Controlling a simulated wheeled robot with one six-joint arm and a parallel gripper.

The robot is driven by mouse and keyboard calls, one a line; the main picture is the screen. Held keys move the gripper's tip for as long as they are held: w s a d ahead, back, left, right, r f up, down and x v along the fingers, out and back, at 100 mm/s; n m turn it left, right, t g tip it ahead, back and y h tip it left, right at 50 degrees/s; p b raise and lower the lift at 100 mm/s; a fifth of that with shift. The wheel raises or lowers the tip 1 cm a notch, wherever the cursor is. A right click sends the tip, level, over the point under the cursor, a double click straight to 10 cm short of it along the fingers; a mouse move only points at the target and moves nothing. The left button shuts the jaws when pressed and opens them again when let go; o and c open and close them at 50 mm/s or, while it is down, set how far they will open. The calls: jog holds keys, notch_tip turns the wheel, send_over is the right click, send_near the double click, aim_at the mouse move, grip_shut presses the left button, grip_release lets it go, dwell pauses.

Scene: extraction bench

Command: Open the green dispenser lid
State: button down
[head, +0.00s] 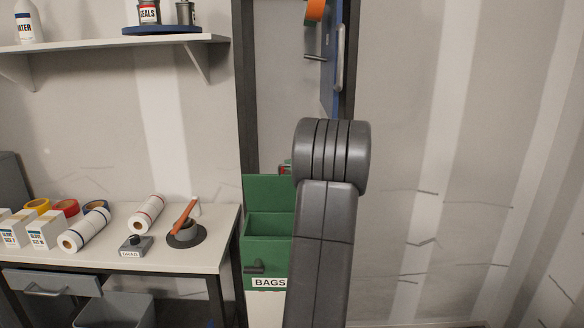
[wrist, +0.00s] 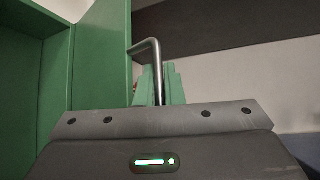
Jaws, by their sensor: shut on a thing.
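The green dispenser (head: 264,250) with the BAGS label stands right of the bench in the head view. Its lid (head: 266,190) stands raised at the back, and the box top is open. In the wrist view the green lid (wrist: 101,60) rises at the left, with a bent grey metal handle (wrist: 151,46) on it. My gripper (wrist: 160,88) is shut on this handle, its greenish fingertips around the rod.
The bench (head: 213,240) at left holds rolls, boxes, tapes and a round dark stand with an orange-handled tool (head: 184,217). A shelf (head: 110,41) hangs above it. A blue panel with a handle (head: 331,60) is above and behind my arm. The wall at right is bare.

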jog(key=shift+f, duration=0.5)
jog(key=c, duration=1.5)
grip_release()
jog(key=shift+w, duration=0.15)
jog(key=shift+c, duration=0.2)
jog(key=b+v, duration=0.3)
jog(key=v, duration=1.1)
jog(key=shift+r, duration=0.15)
